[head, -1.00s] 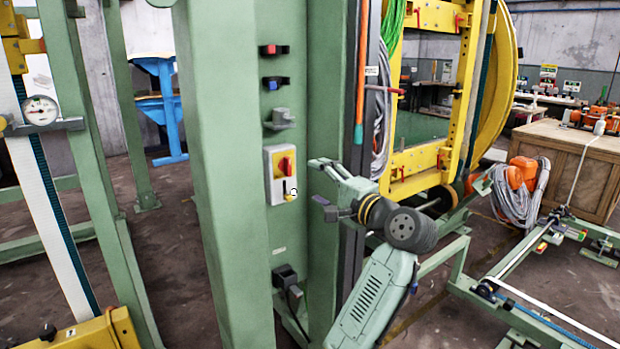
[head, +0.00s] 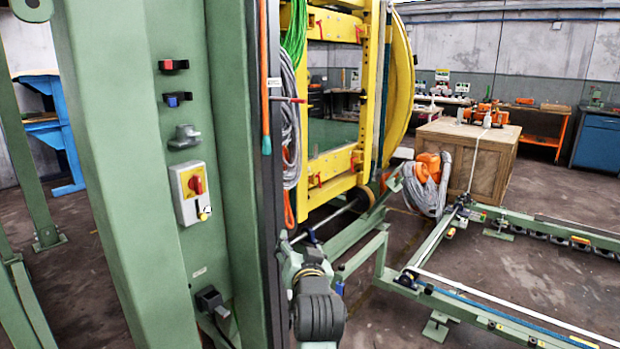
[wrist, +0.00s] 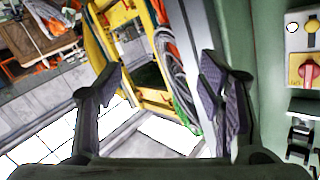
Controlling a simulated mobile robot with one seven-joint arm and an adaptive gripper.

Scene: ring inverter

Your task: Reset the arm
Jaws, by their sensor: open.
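My gripper (wrist: 165,95) shows in the wrist view with its two dark fingers spread wide and nothing between them. In the head view, my arm is low in the middle, in front of the green column's right edge, and its fingers cannot be made out there. The switch box (head: 190,193) with a red knob is on the green column (head: 100,150), left of my arm and apart from it. The box also shows at the right edge of the wrist view (wrist: 303,60).
Red and blue switches (head: 173,66) sit higher on the column. A yellow frame (head: 330,190) with coiled grey cables (head: 290,120) stands behind my arm. A wooden crate (head: 470,165) and low green rails (head: 470,300) are to the right. Some floor (head: 560,230) is clear.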

